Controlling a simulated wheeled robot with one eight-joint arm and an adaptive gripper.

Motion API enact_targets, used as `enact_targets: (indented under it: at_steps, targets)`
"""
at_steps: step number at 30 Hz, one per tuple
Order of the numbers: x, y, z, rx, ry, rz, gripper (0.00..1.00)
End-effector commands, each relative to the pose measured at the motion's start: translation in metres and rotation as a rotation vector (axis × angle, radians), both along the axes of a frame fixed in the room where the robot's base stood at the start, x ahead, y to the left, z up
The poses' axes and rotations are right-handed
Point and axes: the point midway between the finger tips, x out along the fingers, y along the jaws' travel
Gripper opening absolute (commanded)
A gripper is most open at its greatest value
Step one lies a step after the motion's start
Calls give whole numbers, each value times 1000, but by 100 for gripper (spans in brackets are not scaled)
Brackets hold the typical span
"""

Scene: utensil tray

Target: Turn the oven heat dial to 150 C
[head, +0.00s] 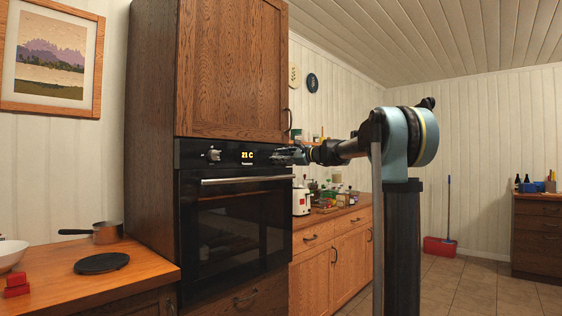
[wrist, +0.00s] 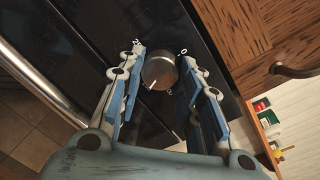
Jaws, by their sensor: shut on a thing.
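The oven (head: 236,222) is black and built into a tall wooden cabinet. The heat dial (wrist: 159,72) is a round metal knob with a white pointer mark, on the black panel in the wrist view. My gripper (head: 284,156) reaches the right end of the control panel in the head view and hides the dial there. In the wrist view my gripper (wrist: 162,60) has one finger on each side of the dial, shut on it. Small white marks ring the dial.
Another knob (head: 213,155) sits left of the display. The oven door handle (head: 246,180) runs below the panel. A cabinet door with a dark handle (wrist: 296,71) is close beside my gripper. A counter with a white appliance (head: 301,201) stands to the right.

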Motion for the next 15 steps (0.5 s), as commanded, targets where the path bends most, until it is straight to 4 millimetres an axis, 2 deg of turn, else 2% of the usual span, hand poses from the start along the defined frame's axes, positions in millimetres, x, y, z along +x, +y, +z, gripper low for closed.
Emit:
enact_targets:
  at_steps: [15]
  targets:
    - [2, -2, -1, 99, 127, -4, 9]
